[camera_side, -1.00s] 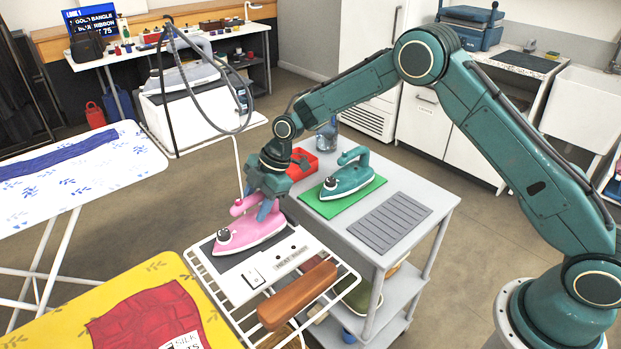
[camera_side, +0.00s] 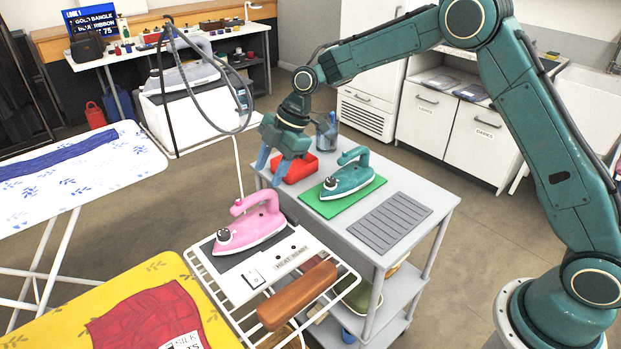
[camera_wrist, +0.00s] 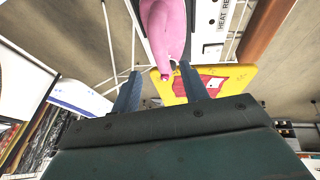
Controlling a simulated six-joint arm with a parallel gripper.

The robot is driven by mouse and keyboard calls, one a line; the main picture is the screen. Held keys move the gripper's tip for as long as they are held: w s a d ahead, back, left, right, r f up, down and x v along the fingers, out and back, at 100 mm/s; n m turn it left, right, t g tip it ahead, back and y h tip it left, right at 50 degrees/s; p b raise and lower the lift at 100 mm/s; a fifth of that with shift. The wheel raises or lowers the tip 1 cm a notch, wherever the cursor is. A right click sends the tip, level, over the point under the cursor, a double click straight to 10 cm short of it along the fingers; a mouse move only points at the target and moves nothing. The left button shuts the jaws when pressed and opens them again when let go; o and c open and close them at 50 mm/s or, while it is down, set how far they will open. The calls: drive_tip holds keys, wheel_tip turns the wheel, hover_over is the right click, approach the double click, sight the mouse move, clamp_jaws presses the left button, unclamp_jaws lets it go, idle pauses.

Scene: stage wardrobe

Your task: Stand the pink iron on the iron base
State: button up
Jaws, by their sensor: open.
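The pink iron (camera_side: 252,224) sits on the dark plate of the iron base (camera_side: 290,250), which is white with a "heat ready" label. Its handle is up and its nose points left. In the wrist view the pink iron (camera_wrist: 165,30) shows at the top, beyond my fingertips. My gripper (camera_side: 268,165) is open and empty, above and apart from the iron's handle. In the wrist view both blue fingers of my gripper (camera_wrist: 160,85) stand apart with nothing between them.
A teal iron (camera_side: 348,177) stands on a green mat (camera_side: 368,195) on the grey cart (camera_side: 345,225). A red tray (camera_side: 292,170) and a grey cup (camera_side: 327,133) are behind it. A brown handle (camera_side: 297,296) lies along the base's front. Yellow (camera_side: 165,265) and white (camera_side: 110,170) ironing boards are at left.

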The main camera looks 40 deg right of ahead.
drive_tip(key=shift+v, duration=1.05)
drive_tip(key=shift+r, duration=0.1)
drive_tip(key=s+d+r+m+t+h, duration=0.1)
drive_tip(key=s+d+r+m, duration=0.25)
drive_tip(key=s+r, duration=0.45)
drive_tip(key=s+d+r+m+t+h, duration=0.1)
drive_tip(key=s+d+r+m, duration=0.2)
drive_tip(key=s+r+m, duration=0.35)
drive_tip(key=s+d+m+h, duration=0.1)
drive_tip(key=s+d+m, duration=0.2)
drive_tip(key=s, duration=0.8)
drive_tip(key=s+d+f+m+t+h, duration=0.1)
drive_tip(key=s+d+m, duration=0.2)
drive_tip(key=s, duration=0.9)
drive_tip(key=shift+s+m+h, duration=0.2)
drive_tip(key=shift+m+h, duration=0.1)
drive_tip(key=shift+m, duration=0.9)
